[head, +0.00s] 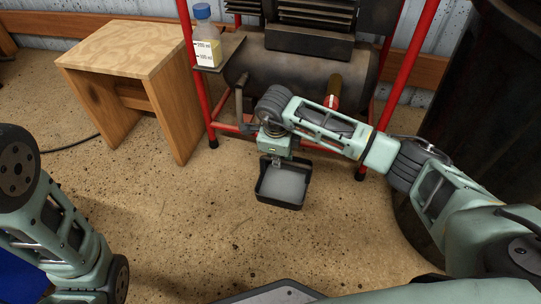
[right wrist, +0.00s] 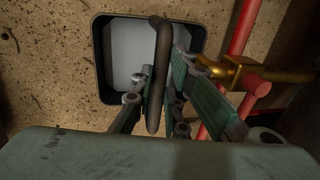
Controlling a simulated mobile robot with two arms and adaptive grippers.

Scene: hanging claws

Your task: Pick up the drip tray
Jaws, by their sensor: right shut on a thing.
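The drip tray is a black, roughly square tray with pale grey contents; its rim (head: 276,204) shows below my right gripper in the head view. In the right wrist view its rim (right wrist: 97,60) and a dark bar-like handle (right wrist: 160,40) show, the handle running between the fingers. My right gripper (head: 276,160) is shut on the tray's handle; its fingers also show in the right wrist view (right wrist: 161,82). I cannot tell whether the tray touches the floor. My left arm shows at the left, but its gripper is out of view.
A compressor tank (head: 300,72) sits in a red frame (head: 413,52) behind the tray. A brass valve (right wrist: 238,73) is close to my right fingers. A bottle (head: 205,38) stands on a small shelf. A wooden stool (head: 130,50) is at left. The front floor is clear.

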